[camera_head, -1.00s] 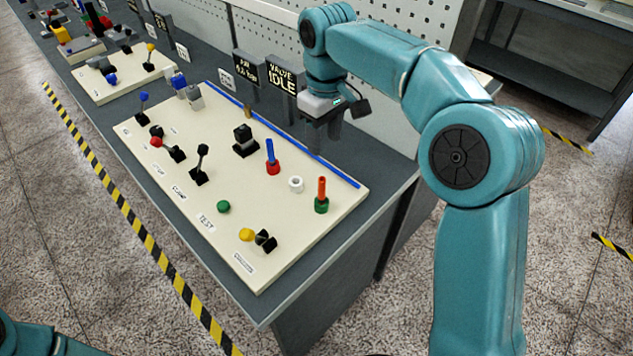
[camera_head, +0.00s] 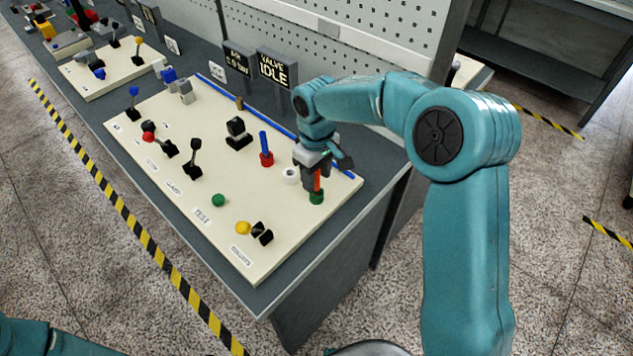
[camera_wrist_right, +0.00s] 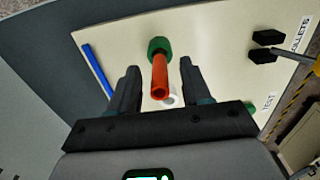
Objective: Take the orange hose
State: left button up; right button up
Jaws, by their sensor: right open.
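The orange hose (camera_head: 317,181) stands upright in a green collar (camera_head: 317,197) near the right end of the cream board. My right gripper (camera_head: 317,184) is right at the hose, pointing down from above. In the right wrist view the orange hose (camera_wrist_right: 159,78) lies between the two dark fingers of my right gripper (camera_wrist_right: 158,80), with a gap on each side. The fingers are open and hold nothing. The green collar shows beyond the fingertips. My left gripper is out of view; only a bit of my left arm shows at the lower left.
A white ring (camera_head: 290,176) and a blue hose (camera_head: 264,142) in a red collar (camera_head: 267,159) stand left of the orange hose. A long blue strip (camera_head: 222,92) runs along the board's back edge. Levers and knobs fill the left of the board (camera_head: 240,262). Signs stand behind.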

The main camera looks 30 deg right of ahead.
jog(key=shift+f, duration=0.85)
grip_shut()
jog(key=shift+r, duration=0.2)
